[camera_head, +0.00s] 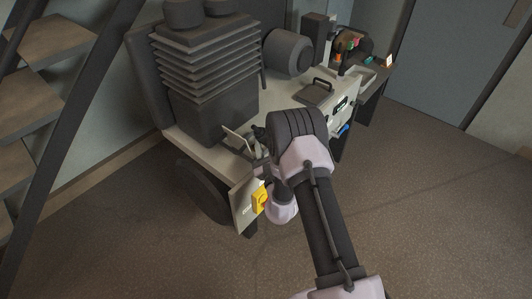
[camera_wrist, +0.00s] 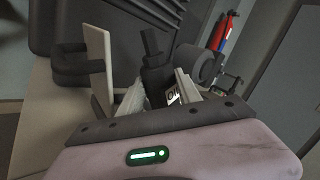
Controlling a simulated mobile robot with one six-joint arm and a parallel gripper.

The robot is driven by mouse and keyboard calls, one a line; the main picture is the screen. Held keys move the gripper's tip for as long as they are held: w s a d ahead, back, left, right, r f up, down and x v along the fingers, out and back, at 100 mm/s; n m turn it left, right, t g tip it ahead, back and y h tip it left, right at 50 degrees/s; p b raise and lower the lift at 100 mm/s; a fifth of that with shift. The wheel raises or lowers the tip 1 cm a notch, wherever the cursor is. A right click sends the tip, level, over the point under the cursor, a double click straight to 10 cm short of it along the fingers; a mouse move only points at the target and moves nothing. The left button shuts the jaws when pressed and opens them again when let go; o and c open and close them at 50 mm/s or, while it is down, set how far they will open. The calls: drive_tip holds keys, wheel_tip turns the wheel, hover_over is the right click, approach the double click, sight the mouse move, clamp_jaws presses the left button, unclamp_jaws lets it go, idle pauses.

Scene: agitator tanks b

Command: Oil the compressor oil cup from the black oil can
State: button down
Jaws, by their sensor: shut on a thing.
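The black oil can (camera_wrist: 157,76) stands between the two pale fingers of my gripper (camera_wrist: 158,92) in the wrist view. The gripper is shut on it. A white label with dark letters faces the camera, and a dark spout rises from the top. In the head view the can (camera_head: 259,132) is a small dark shape beyond my wrist, near the compressor's front corner. The black finned compressor (camera_head: 205,85) stands behind and left of my gripper. Its fins (camera_wrist: 150,15) also show at the top of the wrist view. I cannot make out the oil cup for certain.
A pale upright plate (camera_wrist: 98,65) with a black bracket (camera_wrist: 70,62) stands close left of my gripper. A dark cylindrical motor (camera_head: 287,52) is behind. A yellow switch (camera_head: 260,200) is on the front panel. Open floor (camera_head: 430,210) lies to the right.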

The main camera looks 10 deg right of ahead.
drive_tip(key=shift+h, duration=0.5)
drive_tip(key=w, duration=0.1)
drive_tip(key=w+d, duration=0.1)
drive_tip(key=w, duration=0.1)
drive_tip(key=w+f, duration=0.1)
drive_tip(key=shift+w+d+f, duration=0.1)
drive_tip(key=shift+w+d, duration=0.2)
drive_tip(key=shift+w, duration=0.1)
drive_tip(key=shift+f, duration=0.1)
